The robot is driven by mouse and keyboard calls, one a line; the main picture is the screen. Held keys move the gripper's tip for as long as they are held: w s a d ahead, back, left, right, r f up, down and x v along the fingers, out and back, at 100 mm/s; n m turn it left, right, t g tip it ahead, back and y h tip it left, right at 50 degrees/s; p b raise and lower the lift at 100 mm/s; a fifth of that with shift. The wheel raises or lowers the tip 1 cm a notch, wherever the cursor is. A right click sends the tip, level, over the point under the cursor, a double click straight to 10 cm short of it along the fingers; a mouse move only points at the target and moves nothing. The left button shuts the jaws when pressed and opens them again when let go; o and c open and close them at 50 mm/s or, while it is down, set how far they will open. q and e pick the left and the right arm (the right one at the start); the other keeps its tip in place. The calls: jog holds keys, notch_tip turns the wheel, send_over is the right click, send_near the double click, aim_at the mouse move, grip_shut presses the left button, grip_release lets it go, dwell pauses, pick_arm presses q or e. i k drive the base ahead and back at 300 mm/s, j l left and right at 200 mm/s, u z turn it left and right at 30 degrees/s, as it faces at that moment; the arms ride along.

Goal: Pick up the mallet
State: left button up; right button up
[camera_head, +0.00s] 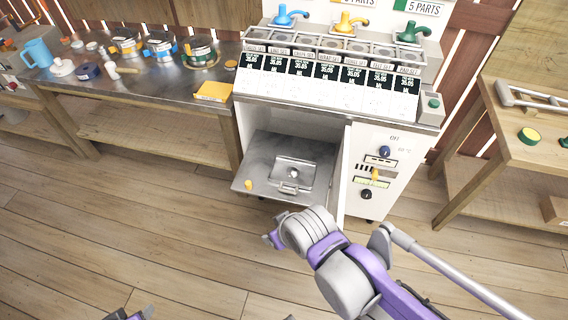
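A small mallet-like thing (113,70), with a pale head and a light handle pointing right, lies on the metal-topped table at the upper left. It is small, so I cannot be sure that it is the mallet. My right arm comes in from the lower right, and its gripper end (273,236) is in front of the white machine's open compartment, far from the mallet-like thing. Its fingers are mostly hidden behind the wrist. Only purple and dark tips of what seems my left gripper (134,314) show at the bottom edge, far below the table.
The metal-topped table (170,92) also holds a blue jug (38,53), several tins and a yellow box (213,91). The white machine (330,100) has its lower flap (255,165) open. A wooden table (510,150) stands at the right. The floor at left is clear.

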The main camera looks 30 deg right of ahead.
aim_at(115, 72)
jog(key=z, duration=1.3)
jog(key=u, duration=1.3)
jog(key=i+z, duration=0.2)
jog(key=z, duration=0.15)
jog(key=i+j+z, duration=0.15)
jog(key=z, duration=0.2)
jog(key=i+j+z, duration=0.15)
jog(key=z, duration=0.2)
jog(key=i+j+z, duration=0.15)
jog(key=i+j, duration=0.25)
jog(key=i+j+z, duration=0.2)
jog(key=i+j, duration=0.2)
jog(key=j, duration=0.2)
